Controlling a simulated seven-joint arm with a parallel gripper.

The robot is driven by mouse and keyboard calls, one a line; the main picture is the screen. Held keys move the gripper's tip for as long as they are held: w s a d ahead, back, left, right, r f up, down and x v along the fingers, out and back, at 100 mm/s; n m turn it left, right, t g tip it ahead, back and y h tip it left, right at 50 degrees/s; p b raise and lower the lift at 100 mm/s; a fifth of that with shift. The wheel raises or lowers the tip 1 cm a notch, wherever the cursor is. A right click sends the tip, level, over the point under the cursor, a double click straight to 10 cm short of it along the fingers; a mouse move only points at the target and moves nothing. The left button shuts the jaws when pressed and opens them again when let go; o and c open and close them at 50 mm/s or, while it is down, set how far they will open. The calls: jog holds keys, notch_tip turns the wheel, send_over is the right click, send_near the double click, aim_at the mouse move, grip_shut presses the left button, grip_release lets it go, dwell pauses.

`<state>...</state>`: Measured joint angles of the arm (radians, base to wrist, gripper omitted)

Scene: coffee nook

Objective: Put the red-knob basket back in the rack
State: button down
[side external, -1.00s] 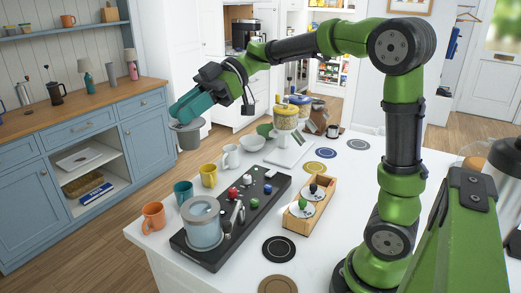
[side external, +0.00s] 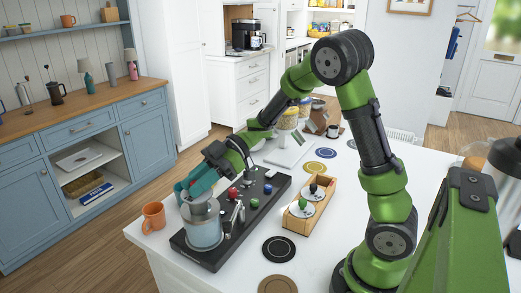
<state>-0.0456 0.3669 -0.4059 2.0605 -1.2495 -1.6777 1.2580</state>
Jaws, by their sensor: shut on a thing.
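My gripper (side external: 190,187) is low over the left end of the black tray (side external: 215,257), shut on a grey round thing (side external: 205,207). This thing shows just below the jaws, at the top of a clear cylinder (side external: 205,233); I cannot tell if it is inside, touching or in front. Any knob on it is hidden by the jaws. A small red knob (side external: 233,193) shows on the black tray. The wooden rack (side external: 327,205) stands right of the tray and holds discs with a green knob (side external: 303,203) and a black knob (side external: 313,188).
An orange mug (side external: 153,217) stands left of the cylinder, near the counter's edge. A blue knob (side external: 268,188) and a green knob (side external: 255,202) are on the tray. Flat coasters, one black (side external: 278,249), lie around the rack. Jars (side external: 287,118) stand at the back.

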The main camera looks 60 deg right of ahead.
aim_at(199, 197)
jog(key=shift+f, duration=1.85)
jog(key=shift+f, duration=0.15)
jog(key=c, duration=0.9)
grip_release()
jog(key=shift+f, duration=0.1)
